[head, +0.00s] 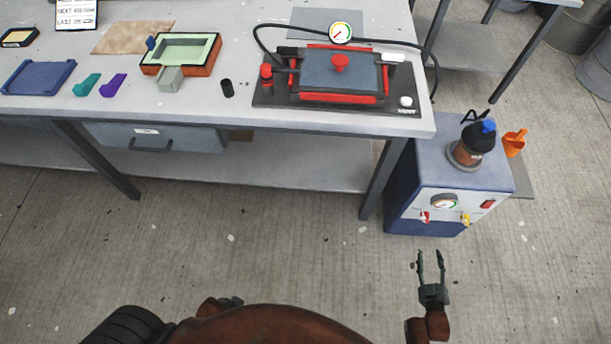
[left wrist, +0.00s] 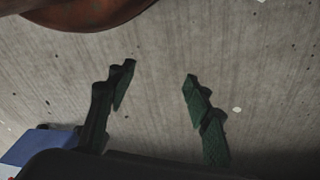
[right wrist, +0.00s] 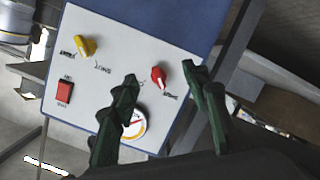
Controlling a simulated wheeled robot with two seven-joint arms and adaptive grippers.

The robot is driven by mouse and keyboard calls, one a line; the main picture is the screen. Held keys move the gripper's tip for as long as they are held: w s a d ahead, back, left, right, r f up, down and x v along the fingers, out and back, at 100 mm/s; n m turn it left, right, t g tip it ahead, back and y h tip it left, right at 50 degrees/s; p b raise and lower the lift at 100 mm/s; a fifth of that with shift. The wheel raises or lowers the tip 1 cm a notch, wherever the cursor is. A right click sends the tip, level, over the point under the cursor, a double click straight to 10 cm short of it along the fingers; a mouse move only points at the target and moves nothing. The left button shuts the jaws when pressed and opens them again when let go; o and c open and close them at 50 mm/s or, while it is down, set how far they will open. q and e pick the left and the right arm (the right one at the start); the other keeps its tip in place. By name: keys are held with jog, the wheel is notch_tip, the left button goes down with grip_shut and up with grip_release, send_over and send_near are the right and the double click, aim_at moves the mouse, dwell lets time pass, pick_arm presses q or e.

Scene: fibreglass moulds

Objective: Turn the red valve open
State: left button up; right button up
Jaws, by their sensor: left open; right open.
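The red valve (head: 425,217) is a small red knob on the white front panel of the blue pump unit (head: 421,228), which stands on the floor beside the bench. In the right wrist view the red valve (right wrist: 158,76) lies ahead, between my open fingertips in the picture, with a yellow valve (right wrist: 88,47) to its left. My right gripper (head: 430,257) is open and empty, apart from the panel. A finger partly covers the gauge (right wrist: 134,124). My left gripper (left wrist: 158,72) is open and empty over bare floor; my body mostly hides it in the head view.
A red rocker switch (head: 487,204) is on the same panel. The bench (head: 250,118) carries moulds and a red-framed press (head: 340,75). The floor before the unit is clear.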

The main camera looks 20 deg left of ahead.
jog(key=n+t+y+b, duration=0.2)
jog(key=b, duration=0.3)
send_near(425, 222)
jog(key=w, duration=0.3)
jog(key=b+x, duration=0.1)
jog(key=x, duration=0.3)
jog(key=b+x, duration=0.1)
jog(key=x, duration=0.2)
jog(key=shift+s+a+f+b, duration=0.15)
jog(key=shift+a+b, duration=0.15)
jog(key=shift+a, duration=0.05)
jog(key=shift+w+a, duration=0.15)
jog(key=shift+w, duration=0.3)
pick_arm(q)
jog(key=w+d+f+t+h, duration=0.1)
jog(key=w+d+f+t, duration=0.1)
jog(key=w+d, duration=0.2)
jog(key=shift+w, duration=0.55)
jog(key=shift+d+f, duration=0.1)
pick_arm(e)
jog(key=c, duration=1.2)
